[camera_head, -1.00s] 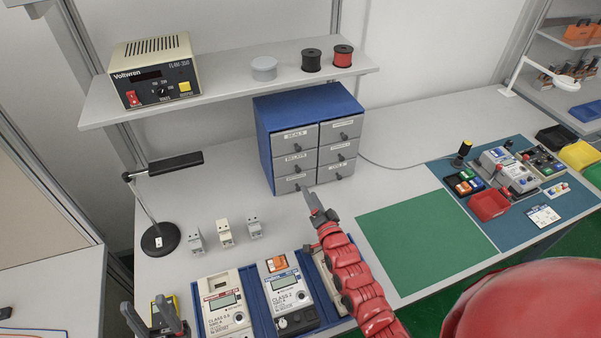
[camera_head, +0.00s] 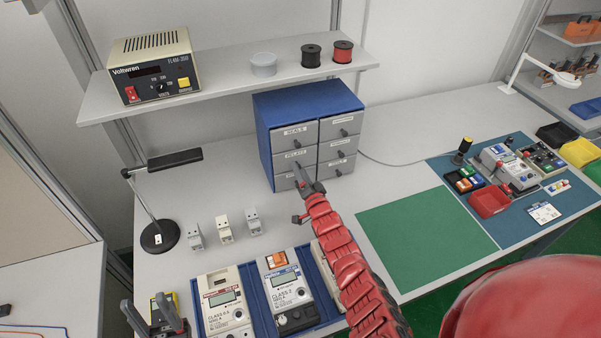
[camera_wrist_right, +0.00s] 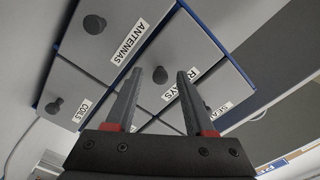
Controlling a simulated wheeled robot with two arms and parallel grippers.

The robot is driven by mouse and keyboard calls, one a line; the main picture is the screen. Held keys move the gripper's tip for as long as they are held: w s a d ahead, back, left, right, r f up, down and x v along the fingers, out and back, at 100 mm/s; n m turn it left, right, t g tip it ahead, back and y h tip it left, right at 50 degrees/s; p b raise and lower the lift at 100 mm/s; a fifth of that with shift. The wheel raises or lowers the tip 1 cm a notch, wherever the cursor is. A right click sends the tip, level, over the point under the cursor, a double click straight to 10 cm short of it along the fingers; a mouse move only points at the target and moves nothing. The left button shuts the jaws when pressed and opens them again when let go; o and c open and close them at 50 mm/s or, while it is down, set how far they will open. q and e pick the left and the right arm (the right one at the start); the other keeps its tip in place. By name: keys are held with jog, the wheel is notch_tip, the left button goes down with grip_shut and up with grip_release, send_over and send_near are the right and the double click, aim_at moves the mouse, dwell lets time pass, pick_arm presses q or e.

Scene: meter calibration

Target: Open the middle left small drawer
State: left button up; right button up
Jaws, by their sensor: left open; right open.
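The blue cabinet (camera_head: 262,150) holds small grey drawers in two columns of three, all looking shut. The middle left drawer (camera_head: 283,163), labelled RELAYS, has a dark round knob, seen in the right wrist view (camera_wrist_right: 160,75). My right gripper (camera_head: 297,168) is open in front of the left column and hides part of the lower left drawer. In the right wrist view its fingers (camera_wrist_right: 158,80) point at the cabinet, with the RELAYS knob showing between them; contact cannot be told. My left gripper (camera_head: 143,303) is open and empty at the bottom left.
The ANTENNAS drawer (camera_wrist_right: 75,60) adjoins the RELAYS drawer. A desk lamp (camera_head: 158,236), small grey devices (camera_head: 224,230) and a blue meter tray (camera_head: 258,310) lie left and in front. A green mat (camera_head: 425,240) is clear.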

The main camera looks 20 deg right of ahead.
grip_shut()
dwell(1.4)
